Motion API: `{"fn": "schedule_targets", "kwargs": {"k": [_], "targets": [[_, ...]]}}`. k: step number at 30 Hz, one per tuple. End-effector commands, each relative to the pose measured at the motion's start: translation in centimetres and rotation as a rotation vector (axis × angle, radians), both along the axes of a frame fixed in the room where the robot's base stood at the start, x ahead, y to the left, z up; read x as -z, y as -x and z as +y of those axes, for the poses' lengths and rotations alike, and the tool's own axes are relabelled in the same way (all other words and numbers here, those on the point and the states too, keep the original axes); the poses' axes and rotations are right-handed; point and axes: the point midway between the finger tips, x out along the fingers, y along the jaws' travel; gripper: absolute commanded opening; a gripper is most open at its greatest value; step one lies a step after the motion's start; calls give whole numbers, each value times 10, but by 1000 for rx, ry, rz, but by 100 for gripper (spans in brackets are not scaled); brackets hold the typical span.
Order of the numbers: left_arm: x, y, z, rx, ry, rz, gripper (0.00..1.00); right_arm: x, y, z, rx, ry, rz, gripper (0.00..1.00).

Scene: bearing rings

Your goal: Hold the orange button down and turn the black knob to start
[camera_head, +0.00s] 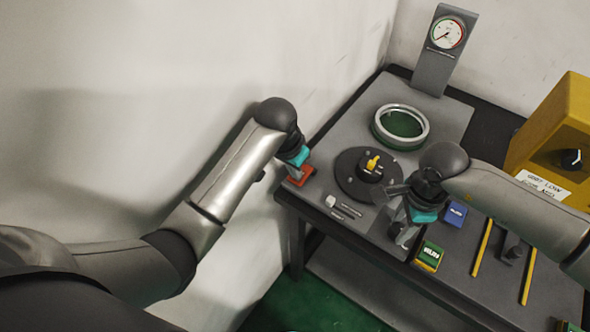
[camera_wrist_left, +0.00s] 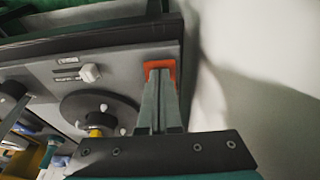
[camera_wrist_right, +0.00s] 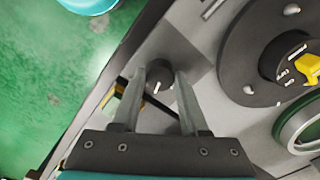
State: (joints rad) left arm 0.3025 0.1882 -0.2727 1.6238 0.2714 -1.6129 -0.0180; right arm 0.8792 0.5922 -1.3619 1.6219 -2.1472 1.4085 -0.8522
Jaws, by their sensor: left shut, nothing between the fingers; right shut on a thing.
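The orange button (camera_head: 303,179) sits at the left corner of the grey bench panel. It also shows in the left wrist view (camera_wrist_left: 171,66). My left gripper (camera_wrist_left: 160,76) is shut and empty, its fingertips on the button; I cannot tell how far it is pressed. The black knob (camera_wrist_right: 158,92), with a white mark, stands on the panel between the fingers of my right gripper (camera_wrist_right: 159,74), which is shut on it. In the head view my right gripper (camera_head: 402,238) hides the knob.
A dark round dial with a yellow pointer (camera_head: 372,164) lies between my grippers. Behind it are a green-centred metal ring (camera_head: 401,127) and a gauge (camera_head: 446,33). A yellow box (camera_head: 548,130) with its own black knob stands at right. A white switch (camera_head: 331,201) is near the front edge.

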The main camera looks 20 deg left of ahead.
Motion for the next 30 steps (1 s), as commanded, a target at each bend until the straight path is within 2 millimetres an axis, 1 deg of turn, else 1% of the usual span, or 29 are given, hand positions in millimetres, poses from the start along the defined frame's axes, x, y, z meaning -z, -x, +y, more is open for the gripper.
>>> {"fn": "schedule_targets", "kwargs": {"k": [2, 4, 9, 13, 17, 25, 28, 30], "targets": [[1, 1, 0, 0, -1, 2, 0, 0, 0, -1, -19, 1, 1, 12], [1, 1, 0, 0, -1, 2, 0, 0, 0, -1, -73, 3, 0, 12], [1, 1, 0, 0, -1, 2, 0, 0, 0, -1, -275, 2, 0, 12], [1, 1, 0, 0, -1, 2, 0, 0, 0, -1, -394, 3, 1, 12], [1, 1, 0, 0, -1, 2, 0, 0, 0, -1, -439, 2, 1, 12], [1, 1, 0, 0, -1, 2, 0, 0, 0, -1, -450, 2, 0, 12], [1, 1, 0, 0, -1, 2, 0, 0, 0, -1, -522, 3, 0, 12], [1, 1, 0, 0, -1, 2, 0, 0, 0, -1, -604, 2, 0, 12]]}}
